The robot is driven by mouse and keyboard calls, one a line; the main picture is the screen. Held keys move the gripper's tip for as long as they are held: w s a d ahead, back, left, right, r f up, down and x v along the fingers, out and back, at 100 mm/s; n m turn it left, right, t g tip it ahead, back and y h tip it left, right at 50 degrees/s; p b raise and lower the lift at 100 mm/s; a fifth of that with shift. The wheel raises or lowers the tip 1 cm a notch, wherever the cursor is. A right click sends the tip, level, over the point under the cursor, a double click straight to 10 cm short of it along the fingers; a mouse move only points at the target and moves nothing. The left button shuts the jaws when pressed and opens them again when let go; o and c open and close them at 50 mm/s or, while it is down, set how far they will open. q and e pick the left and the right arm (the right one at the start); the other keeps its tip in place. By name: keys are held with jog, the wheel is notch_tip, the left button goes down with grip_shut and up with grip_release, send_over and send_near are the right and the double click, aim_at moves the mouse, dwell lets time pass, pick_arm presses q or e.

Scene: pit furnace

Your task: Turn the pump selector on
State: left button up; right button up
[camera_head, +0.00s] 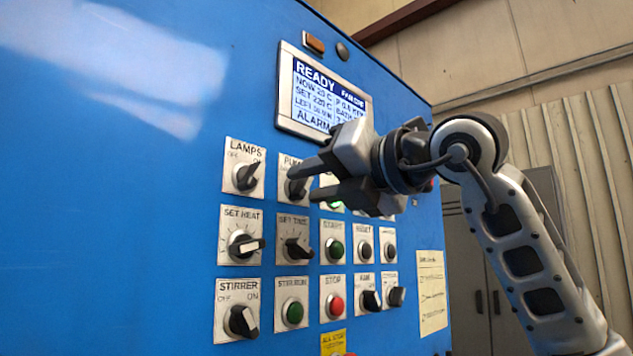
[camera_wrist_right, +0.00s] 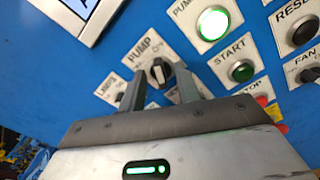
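The pump selector is a black rotary knob on a white plate labelled PUMP (camera_head: 291,160), in the top row of the blue panel, right of the LAMPS knob. My right gripper (camera_head: 303,185) covers part of it in the head view. In the right wrist view the pump knob (camera_wrist_right: 161,73) shows between the fingertips of my right gripper (camera_wrist_right: 160,80), which are spread apart, one on each side. I cannot tell whether they touch the knob. Its exact pointer position is hard to read. My left gripper is not in view.
The LAMPS knob (camera_head: 245,177) is left of the pump plate; SET HEAT (camera_head: 243,246) and SET TIME (camera_head: 296,249) are below. A lit green lamp (camera_wrist_right: 213,25) and the green START button (camera_wrist_right: 241,71) are close by. A READY display (camera_head: 322,95) is above.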

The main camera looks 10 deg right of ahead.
jog(key=shift+s+d, duration=0.25)
jog(key=shift+s, duration=0.05)
pick_arm(q)
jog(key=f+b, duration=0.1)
jog(key=b, duration=0.2)
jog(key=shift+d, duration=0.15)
pick_arm(e)
jog(key=v, duration=1.5)
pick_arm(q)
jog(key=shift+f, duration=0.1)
